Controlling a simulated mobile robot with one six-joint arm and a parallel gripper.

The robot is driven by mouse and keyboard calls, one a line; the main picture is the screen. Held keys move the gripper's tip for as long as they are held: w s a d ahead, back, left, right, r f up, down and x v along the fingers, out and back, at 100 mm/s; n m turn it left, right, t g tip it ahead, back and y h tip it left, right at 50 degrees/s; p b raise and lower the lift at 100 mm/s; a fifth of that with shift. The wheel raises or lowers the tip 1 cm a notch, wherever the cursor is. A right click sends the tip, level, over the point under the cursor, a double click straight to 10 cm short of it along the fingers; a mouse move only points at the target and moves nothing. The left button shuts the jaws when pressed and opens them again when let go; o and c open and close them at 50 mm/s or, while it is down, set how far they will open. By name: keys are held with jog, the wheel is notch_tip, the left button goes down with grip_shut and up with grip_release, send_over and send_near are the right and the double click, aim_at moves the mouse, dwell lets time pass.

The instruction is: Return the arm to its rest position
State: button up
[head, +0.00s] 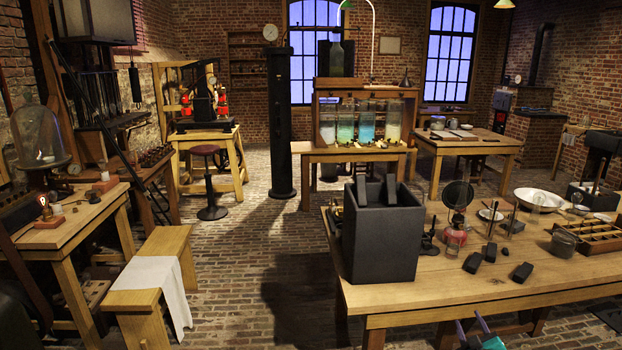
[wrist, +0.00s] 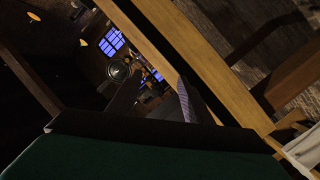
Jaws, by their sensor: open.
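My gripper (head: 472,328) shows at the bottom edge of the head view, in front of the workbench's near edge. Its two fingers stand apart with nothing between them. In the wrist view my gripper (wrist: 156,98) also shows open and empty, its dark fingers rising from a dark and green body. The wrist picture is tilted and dim. The rest of my arm is mostly out of the head view.
The wooden workbench (head: 440,296) bears a large black box (head: 382,240), black blocks (head: 522,272) and a white bowl (head: 540,200). A bench with a white cloth (head: 155,280) stands at left. Brick floor (head: 250,262) between them is clear.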

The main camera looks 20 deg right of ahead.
jog(key=w+a+f+m+g+y, duration=0.1)
jog(key=w+a+f+m+g, duration=0.35)
jog(key=a+f, duration=0.8)
jog(key=a+f+n+g+y, duration=0.1)
jog(key=a+f+g+y, duration=0.35)
jog(key=a+f, duration=1.1)
jog(key=s+a+f+n+g+y, duration=0.1)
jog(key=s+a+f+g, duration=0.3)
jog(key=a, duration=0.6)
jog(key=s+a+f+g+y, duration=0.1)
jog(key=s+a, duration=0.4)
jog(key=a, duration=0.4)
jog(key=s+a+n+g+y, duration=0.1)
jog(key=s+a+g, duration=0.4)
jog(key=s+a, duration=0.8)
jog(key=shift+s+a+r+n+y, duration=0.25)
jog(key=shift+a+n+y, duration=0.1)
jog(key=shift+a+y, duration=0.25)
jog(key=c, duration=0.4)
jog(key=shift+o, duration=0.2)
